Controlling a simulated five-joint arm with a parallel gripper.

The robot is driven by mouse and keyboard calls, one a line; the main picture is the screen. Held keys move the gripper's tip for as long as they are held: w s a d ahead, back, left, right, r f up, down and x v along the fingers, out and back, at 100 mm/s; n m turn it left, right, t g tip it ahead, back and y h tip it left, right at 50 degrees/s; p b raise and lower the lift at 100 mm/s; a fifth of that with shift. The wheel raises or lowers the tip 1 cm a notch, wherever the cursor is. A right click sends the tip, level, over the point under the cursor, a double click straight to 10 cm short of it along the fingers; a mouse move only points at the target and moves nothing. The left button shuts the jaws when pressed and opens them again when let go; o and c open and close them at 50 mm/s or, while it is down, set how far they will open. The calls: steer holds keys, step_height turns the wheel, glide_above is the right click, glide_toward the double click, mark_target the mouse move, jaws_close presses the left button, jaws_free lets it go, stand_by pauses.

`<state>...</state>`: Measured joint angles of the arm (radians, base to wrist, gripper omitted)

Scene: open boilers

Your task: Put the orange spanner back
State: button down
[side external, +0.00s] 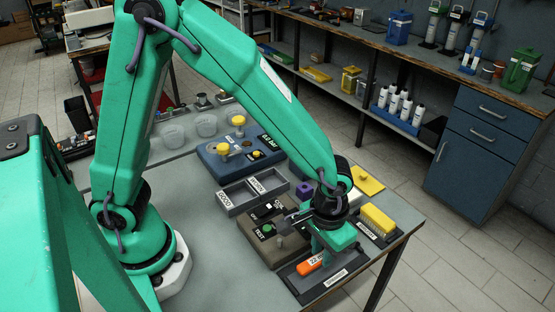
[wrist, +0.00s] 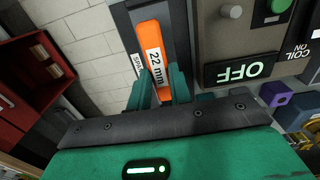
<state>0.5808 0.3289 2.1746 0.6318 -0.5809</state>
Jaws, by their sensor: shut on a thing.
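The orange spanner (side external: 308,265) has a white "22 mm" label and lies at the dark, labelled tray (side external: 337,281) near the table's front edge. In the wrist view the orange spanner (wrist: 152,38) points away between my teal fingers, along the dark tray. My gripper (side external: 322,250) points down over the tray and is shut on the spanner; its fingertips also show in the wrist view (wrist: 162,80). The spanner's far end is hidden behind the fingers and gripper body. I cannot tell whether it rests on the tray floor or hangs just above it.
A brown-grey test box (side external: 268,240) with a green button stands close left of the gripper. A yellow block (side external: 378,218) sits in a labelled tray to the right. Behind are a purple cube (side external: 304,189), a two-compartment grey tray (side external: 231,202) and a blue box (side external: 218,164).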

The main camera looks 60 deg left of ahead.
mark_target(321, 256)
steer(key=shift+f, duration=1.75)
steer(key=c, duration=1.3)
jaws_free()
steer(key=shift+f, duration=0.1)
step_height(321, 256, up, 12)
steer(key=shift+s+r, duration=0.1)
steer(key=shift+r, duration=0.05)
